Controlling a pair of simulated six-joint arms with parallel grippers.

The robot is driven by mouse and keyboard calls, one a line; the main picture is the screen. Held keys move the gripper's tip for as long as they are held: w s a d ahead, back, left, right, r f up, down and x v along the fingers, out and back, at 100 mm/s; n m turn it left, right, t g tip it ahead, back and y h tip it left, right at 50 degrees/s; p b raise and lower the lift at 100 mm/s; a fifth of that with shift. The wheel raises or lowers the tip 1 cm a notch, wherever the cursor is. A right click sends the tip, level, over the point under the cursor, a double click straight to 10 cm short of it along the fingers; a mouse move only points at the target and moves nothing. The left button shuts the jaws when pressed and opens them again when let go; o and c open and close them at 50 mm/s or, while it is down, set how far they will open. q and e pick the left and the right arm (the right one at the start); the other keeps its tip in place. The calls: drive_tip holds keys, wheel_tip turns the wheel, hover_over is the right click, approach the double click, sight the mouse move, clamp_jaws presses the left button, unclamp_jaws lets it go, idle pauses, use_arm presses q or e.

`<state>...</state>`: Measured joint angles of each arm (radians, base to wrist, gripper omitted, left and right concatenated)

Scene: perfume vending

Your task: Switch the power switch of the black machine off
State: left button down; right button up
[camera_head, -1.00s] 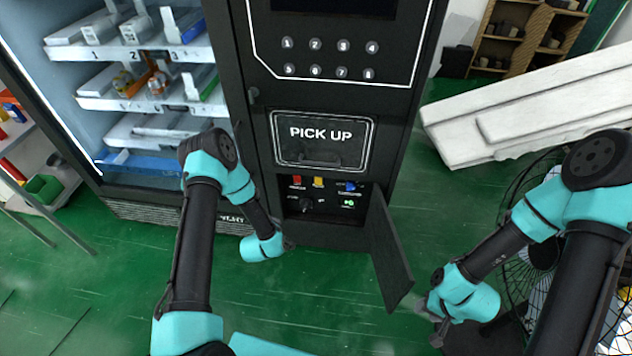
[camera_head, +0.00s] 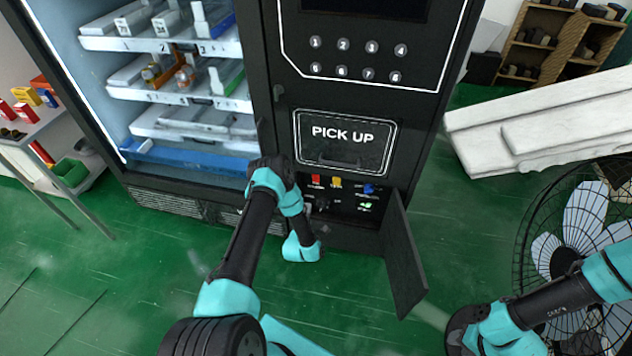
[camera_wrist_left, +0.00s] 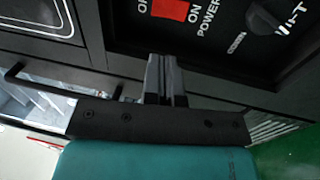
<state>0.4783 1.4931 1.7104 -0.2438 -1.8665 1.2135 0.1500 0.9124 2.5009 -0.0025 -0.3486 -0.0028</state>
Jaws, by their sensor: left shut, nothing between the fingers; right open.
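The black machine (camera_head: 258,70) stands at the center, with its small lower door (camera_head: 404,258) swung open. Inside the opening, the red power switch (camera_head: 316,181) sits at the upper left. It shows at the top edge of the left wrist view (camera_wrist_left: 170,10), with ON and POWER lettering beside it; its position cannot be read. My left gripper (camera_wrist_left: 166,62) is shut and empty, its fingertips pointing toward the panel just below the red switch in that view. In the head view, my left wrist covers part of the opening's lower left. My right gripper is out of view.
A yellow switch (camera_head: 336,182), a blue switch (camera_head: 369,189), a green one (camera_head: 365,206) and a black knob (camera_wrist_left: 265,18) share the panel. The open door bounds the right side. A fan (camera_head: 575,240) stands at right. Green floor (camera_head: 340,300) is clear in front.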

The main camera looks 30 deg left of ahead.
sight(315, 176)
use_arm(q)
drive_tip(key=shift+w, duration=0.15)
drive_tip(key=x, duration=1.3)
drive_tip(key=shift+w+a, duration=0.15)
drive_tip(key=shift+w, duration=0.2)
drive_tip(key=shift+a, duration=0.1)
